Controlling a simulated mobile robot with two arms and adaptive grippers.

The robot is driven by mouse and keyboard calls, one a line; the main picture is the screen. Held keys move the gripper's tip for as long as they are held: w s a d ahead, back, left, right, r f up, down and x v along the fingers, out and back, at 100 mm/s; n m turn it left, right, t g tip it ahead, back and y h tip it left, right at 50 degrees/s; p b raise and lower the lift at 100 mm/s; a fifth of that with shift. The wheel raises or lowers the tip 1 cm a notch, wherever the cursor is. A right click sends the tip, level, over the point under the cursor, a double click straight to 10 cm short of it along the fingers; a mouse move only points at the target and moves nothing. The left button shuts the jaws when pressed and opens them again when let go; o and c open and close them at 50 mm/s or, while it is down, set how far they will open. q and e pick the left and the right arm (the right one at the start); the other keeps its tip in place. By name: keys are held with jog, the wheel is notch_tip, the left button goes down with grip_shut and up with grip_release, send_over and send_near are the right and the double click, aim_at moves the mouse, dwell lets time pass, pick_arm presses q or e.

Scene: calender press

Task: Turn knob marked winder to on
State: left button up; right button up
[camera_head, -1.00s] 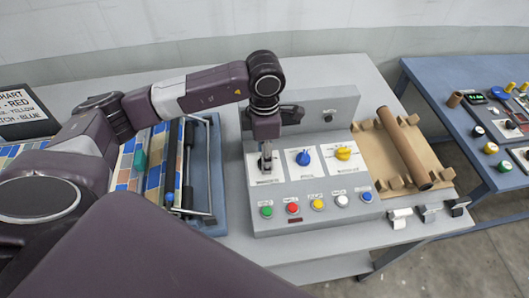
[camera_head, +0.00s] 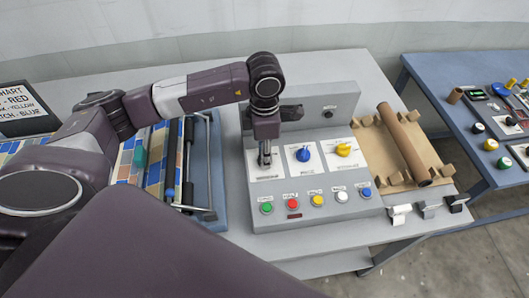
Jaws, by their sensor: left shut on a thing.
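A grey control panel (camera_head: 341,213) stands on the table with a row of three knobs on white cards. The middle knob (camera_head: 303,154) is blue and the right knob (camera_head: 343,149) is yellow. My left gripper (camera_head: 265,158) points down at the left card (camera_head: 267,172), shut on the leftmost knob, which the fingers mostly hide. The card labels are too small to read, so I cannot tell which is marked winder. That knob's setting cannot be seen. My right gripper is not in view.
A row of coloured push buttons (camera_head: 317,201) runs along the panel's front. A brown roll (camera_head: 404,144) lies on a wooden rack to the right. A tiled tray with bars (camera_head: 205,135) is at the left. A blue table (camera_head: 436,97) stands further right.

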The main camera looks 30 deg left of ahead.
pick_arm(q)
jog(key=shift+f+m+b, duration=0.15)
jog(key=shift+m+b, duration=0.25)
jog(key=shift+b, duration=0.2)
jog(key=m+b, duration=0.8)
jog(key=b, duration=0.3)
jog(key=shift+w+f+b, duration=0.1)
jog(key=shift+b, duration=0.3)
jog(key=shift+r+m+b, duration=0.25)
jog(key=shift+m+b, duration=1.35)
jog(key=o, duration=1.2)
notch_tip(320, 180, up, 12)
jog(key=shift+r, duration=0.1)
